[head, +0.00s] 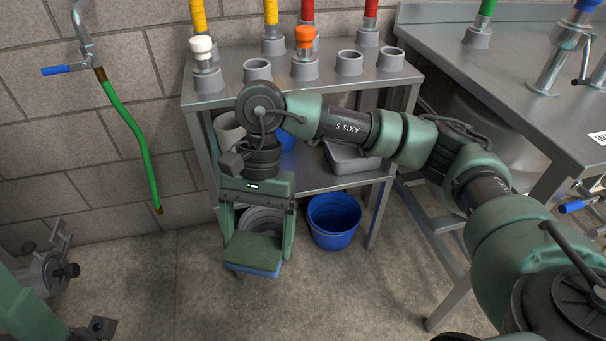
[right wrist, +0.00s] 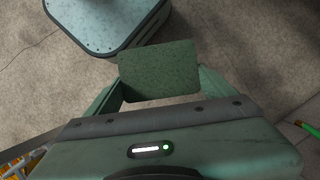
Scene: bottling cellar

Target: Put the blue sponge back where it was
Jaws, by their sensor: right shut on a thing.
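The sponge (head: 253,252) has a green top face and a blue layer showing along its lower front edge. My right gripper (head: 259,246) is shut on it, with one finger at each side. It holds the sponge in front of the metal shelf unit, apart from the shelves. In the right wrist view the green face of the sponge (right wrist: 158,69) shows between the fingers, above the floor.
The shelf unit (head: 230,62) bears several grey cup holders with coloured handles. My right arm hides part of its lower shelf, where a grey tray (head: 350,158) lies. A blue bucket (head: 334,238) and a grey one (head: 262,220) stand beneath. A steel table (head: 470,50) stands right.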

